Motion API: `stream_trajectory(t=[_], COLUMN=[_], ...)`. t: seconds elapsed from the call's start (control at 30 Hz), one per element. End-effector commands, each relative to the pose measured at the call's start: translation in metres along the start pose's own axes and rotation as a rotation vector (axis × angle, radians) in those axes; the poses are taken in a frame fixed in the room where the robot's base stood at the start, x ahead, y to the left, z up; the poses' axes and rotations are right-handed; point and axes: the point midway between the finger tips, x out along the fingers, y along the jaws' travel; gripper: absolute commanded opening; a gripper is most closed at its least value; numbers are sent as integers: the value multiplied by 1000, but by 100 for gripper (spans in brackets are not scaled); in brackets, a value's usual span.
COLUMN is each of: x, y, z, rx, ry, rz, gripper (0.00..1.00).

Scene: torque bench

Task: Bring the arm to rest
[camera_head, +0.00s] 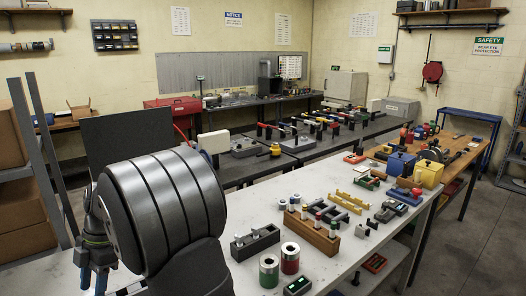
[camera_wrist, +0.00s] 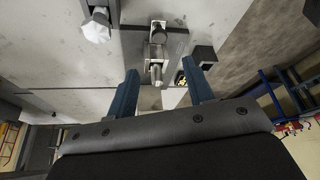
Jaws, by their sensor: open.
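My gripper (camera_wrist: 160,68) shows in the wrist view with its two blue fingers spread apart and nothing between them. Beyond the fingertips is a grey metal fixture (camera_wrist: 157,52) on a pale surface; I cannot tell how far off it is. In the head view my large grey arm link fills the lower left, and my gripper (camera_head: 93,280) shows partly at its left side, with blue fingers pointing down. The pale bench (camera_head: 345,170) is to the right of my arm.
Brown boxes (camera_head: 20,222) stand on the left rack. Floor is free at right.

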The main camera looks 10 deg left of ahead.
Motion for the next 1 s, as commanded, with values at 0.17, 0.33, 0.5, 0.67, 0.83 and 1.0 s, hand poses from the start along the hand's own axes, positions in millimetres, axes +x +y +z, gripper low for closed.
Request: stream_trajectory(t=[0.17, 0.33, 0.5, 0.67, 0.83, 1.0], x=[38, 72, 101, 118, 125, 125], y=[0, -1, -1, 0, 0, 0], z=[-1, -1, -1, -1, -1, -1], rx=[0, 1, 1, 0, -1, 0], ry=[2, 1, 2, 2, 1, 1], rz=[-5, -5, -3, -3, -1, -1], gripper=[47, 47, 47, 47, 47, 47])
